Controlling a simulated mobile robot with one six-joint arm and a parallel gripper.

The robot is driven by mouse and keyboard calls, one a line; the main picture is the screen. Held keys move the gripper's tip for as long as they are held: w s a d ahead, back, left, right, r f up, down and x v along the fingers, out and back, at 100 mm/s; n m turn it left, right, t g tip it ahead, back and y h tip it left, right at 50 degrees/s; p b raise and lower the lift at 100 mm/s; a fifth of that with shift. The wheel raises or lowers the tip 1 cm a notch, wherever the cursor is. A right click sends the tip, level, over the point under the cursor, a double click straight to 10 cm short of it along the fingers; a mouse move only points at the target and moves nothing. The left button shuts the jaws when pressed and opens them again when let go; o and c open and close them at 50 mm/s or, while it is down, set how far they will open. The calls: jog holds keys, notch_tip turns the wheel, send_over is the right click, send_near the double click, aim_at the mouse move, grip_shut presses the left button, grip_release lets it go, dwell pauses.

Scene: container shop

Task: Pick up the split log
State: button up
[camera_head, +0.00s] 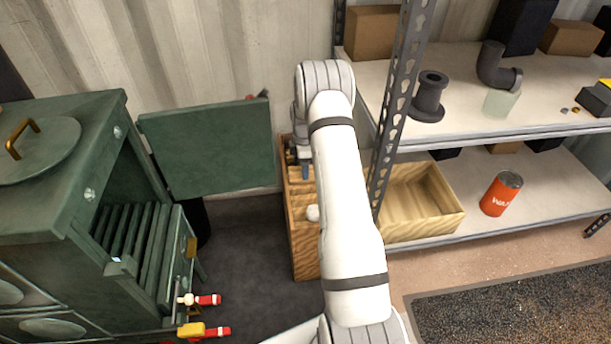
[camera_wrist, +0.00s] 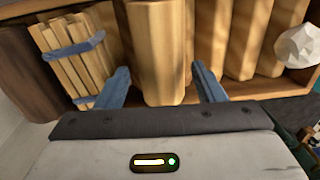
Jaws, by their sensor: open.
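In the wrist view, a pale split log (camera_wrist: 158,50) stands between the two blue fingers of my gripper (camera_wrist: 162,84). The gripper is open, with a finger on each side of the log and what looks like a gap at both sides. More split logs (camera_wrist: 238,40) stand to the right. They are in a wooden crate, whose front (camera_head: 303,250) shows in the head view beside my arm. There my arm hides most of the crate's contents and the fingers are hard to make out.
A kindling bundle with blue bands (camera_wrist: 75,52) stands left of the log. A crumpled white ball (camera_wrist: 298,45) lies at the right. A green stove (camera_head: 60,200) with its door (camera_head: 210,148) open stands left. A metal shelf (camera_head: 480,90) with an orange can (camera_head: 501,194) stands right.

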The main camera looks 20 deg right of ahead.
notch_tip(320, 180, down, 4)
jog(key=shift+s+r+b, duration=0.1)
jog(key=shift+r+b, duration=0.05)
jog(key=shift+b, duration=0.4)
jog(key=shift+r, duration=0.1)
jog(key=c, duration=0.9)
